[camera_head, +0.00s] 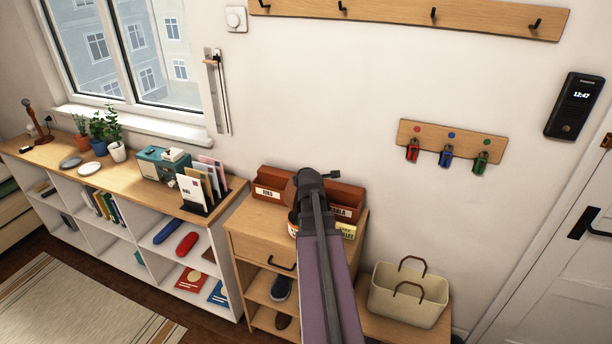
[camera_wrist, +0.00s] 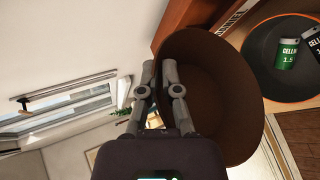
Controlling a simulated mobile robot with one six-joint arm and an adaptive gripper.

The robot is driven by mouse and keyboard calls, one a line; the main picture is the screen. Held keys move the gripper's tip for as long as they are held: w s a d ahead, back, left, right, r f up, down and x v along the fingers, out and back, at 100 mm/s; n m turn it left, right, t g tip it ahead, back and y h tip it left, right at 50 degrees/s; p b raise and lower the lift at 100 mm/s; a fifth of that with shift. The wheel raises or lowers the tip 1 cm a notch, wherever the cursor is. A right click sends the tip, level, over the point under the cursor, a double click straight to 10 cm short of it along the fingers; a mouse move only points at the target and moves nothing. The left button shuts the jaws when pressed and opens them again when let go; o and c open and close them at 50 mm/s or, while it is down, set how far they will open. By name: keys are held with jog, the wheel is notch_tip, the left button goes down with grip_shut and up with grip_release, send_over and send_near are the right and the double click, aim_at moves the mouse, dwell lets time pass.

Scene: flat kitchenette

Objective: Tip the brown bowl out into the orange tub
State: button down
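The brown bowl (camera_wrist: 225,95) is tipped on its side in the wrist view, and the part of its inside that shows looks empty. My gripper (camera_wrist: 160,68) has its fingers on either side of the bowl's rim, shut on it. The orange tub (camera_wrist: 287,101) is beside the bowl at the right, with a dark inside. Green and dark cells (camera_wrist: 288,53) lie in it. In the head view my gripper (camera_head: 302,178) is over the small cabinet; the bowl (camera_head: 290,192) and the tub (camera_head: 292,229) are mostly hidden behind my arm.
Reddish-brown letter boxes (camera_head: 268,184) stand at the back of the cabinet (camera_head: 258,218) against the wall. A letter rack (camera_head: 200,190) stands on the shelf to the left. A cream basket (camera_head: 407,295) is at the lower right. A yellow note (camera_head: 346,231) is right of my arm.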

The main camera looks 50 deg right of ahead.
jog(key=w+a+f+n+g+h+b, duration=0.2)
jog(key=w+n+g+h+b, duration=0.1)
jog(key=w+g, duration=0.3)
jog(key=w+a+f+n+g+h+b, duration=0.2)
jog(key=w+a+n+g+b, duration=0.1)
jog(key=w+n+g+b, duration=0.1)
jog(key=shift+w+a+f+n+g+h, duration=0.15)
jog(key=shift+w+f+n+g+h, duration=0.25)
jog(key=shift+w+n+g, duration=0.75)
jog(key=shift+w+r+t, duration=0.1)
jog(key=shift+w+t, duration=0.1)
jog(key=shift+t, duration=0.05)
dwell(0.9)
